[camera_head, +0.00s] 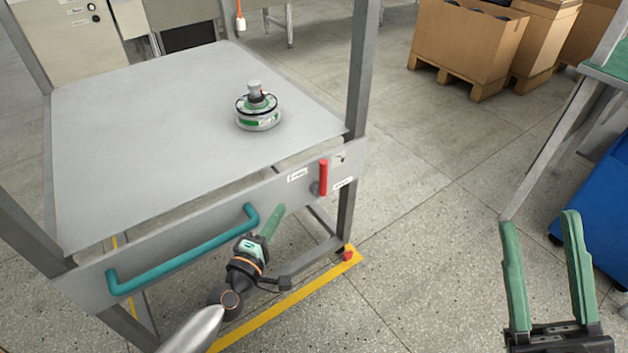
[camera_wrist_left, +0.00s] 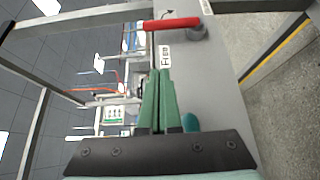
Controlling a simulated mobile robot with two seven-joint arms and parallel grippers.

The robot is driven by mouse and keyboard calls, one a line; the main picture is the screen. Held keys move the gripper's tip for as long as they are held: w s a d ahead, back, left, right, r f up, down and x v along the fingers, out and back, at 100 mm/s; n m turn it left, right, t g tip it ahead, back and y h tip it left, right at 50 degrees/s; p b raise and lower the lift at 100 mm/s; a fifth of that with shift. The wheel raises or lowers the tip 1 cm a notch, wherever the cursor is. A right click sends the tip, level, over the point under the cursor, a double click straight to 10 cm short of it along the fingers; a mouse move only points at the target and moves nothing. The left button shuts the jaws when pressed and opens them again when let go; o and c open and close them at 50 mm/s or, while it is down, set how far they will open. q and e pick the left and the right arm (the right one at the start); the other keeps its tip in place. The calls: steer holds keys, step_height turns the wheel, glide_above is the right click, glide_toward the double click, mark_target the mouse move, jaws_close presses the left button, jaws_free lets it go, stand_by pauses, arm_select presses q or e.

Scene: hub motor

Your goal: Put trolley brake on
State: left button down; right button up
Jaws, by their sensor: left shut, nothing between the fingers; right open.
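The trolley (camera_head: 180,130) is a grey metal table with corner posts and a teal push handle (camera_head: 185,255) on its front panel. The red brake lever (camera_head: 323,177) stands upright near the right end of that panel, between small white labels. In the left wrist view the red lever (camera_wrist_left: 172,23) lies across the top, ahead of the fingertips. My left gripper (camera_head: 277,212) is shut and empty, below and left of the lever, beside the handle's right end and apart from the lever. My right gripper (camera_head: 540,225) is open and empty at the lower right.
A hub motor (camera_head: 258,112) stands on the trolley top. A yellow floor line (camera_head: 290,302) runs below the front edge. Cardboard boxes on pallets (camera_head: 468,45) are at the back right. A blue bin (camera_head: 595,200) is at the right edge. Floor right of the trolley is clear.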

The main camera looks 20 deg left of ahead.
arm_select(q)
steer(key=shift+w, duration=0.1)
steer(key=b, duration=0.1)
glide_toward(321, 178)
steer(key=w+a+r, duration=0.1)
steer(key=w+a, duration=0.3)
steer(key=w+d, duration=0.3)
steer(key=shift+d+r+b, duration=0.1)
steer(key=shift+r+b, duration=0.15)
steer(key=shift+b, duration=0.15)
